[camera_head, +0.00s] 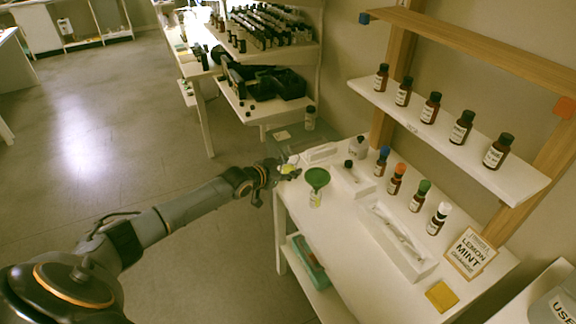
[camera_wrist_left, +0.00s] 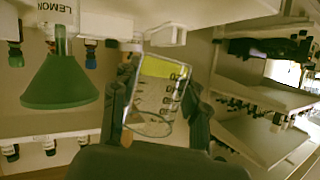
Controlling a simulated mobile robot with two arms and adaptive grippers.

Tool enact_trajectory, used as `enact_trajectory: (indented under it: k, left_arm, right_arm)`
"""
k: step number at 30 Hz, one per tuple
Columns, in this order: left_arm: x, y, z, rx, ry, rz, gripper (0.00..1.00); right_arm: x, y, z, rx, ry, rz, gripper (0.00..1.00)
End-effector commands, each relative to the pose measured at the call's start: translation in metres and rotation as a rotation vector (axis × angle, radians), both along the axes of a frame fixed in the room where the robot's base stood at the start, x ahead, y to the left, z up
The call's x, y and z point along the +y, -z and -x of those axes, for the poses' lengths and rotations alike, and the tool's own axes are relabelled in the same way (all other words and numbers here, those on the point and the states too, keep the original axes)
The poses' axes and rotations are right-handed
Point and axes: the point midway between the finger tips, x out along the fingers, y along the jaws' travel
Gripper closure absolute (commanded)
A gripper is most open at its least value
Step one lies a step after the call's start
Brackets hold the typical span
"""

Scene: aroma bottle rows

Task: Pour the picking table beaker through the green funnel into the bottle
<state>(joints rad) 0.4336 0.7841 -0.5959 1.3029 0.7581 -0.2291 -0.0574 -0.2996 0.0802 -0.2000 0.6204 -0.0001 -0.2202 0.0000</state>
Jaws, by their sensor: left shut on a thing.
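The green funnel (camera_head: 317,177) sits upright in the mouth of a small clear bottle (camera_head: 315,199) with a pale label, near the left edge of the white table. My left gripper (camera_head: 279,171) is shut on a small clear beaker (camera_head: 291,167), just left of the funnel and apart from it. In the left wrist view, which is turned upside down, the beaker (camera_wrist_left: 158,95) is between the fingers (camera_wrist_left: 155,103) with yellow liquid at its base. The funnel (camera_wrist_left: 60,82) shows beside it there. My right gripper is not in view.
A row of bottles with coloured caps (camera_head: 397,178) stands right of the funnel. A white tray (camera_head: 412,266), a lemon mint card (camera_head: 468,252) and a yellow pad (camera_head: 441,296) lie nearer. Brown bottles line the shelf (camera_head: 450,133) above.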

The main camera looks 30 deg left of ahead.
Motion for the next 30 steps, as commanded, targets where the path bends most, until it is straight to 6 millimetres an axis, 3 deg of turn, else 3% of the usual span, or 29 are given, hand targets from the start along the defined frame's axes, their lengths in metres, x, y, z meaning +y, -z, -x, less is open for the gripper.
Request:
enact_trajectory:
  k: [30]
  left_arm:
    - [-0.010, -0.007, 0.001, -0.017, 0.001, -0.141, 0.88]
  right_arm:
    - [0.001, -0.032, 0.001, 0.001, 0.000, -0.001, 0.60]
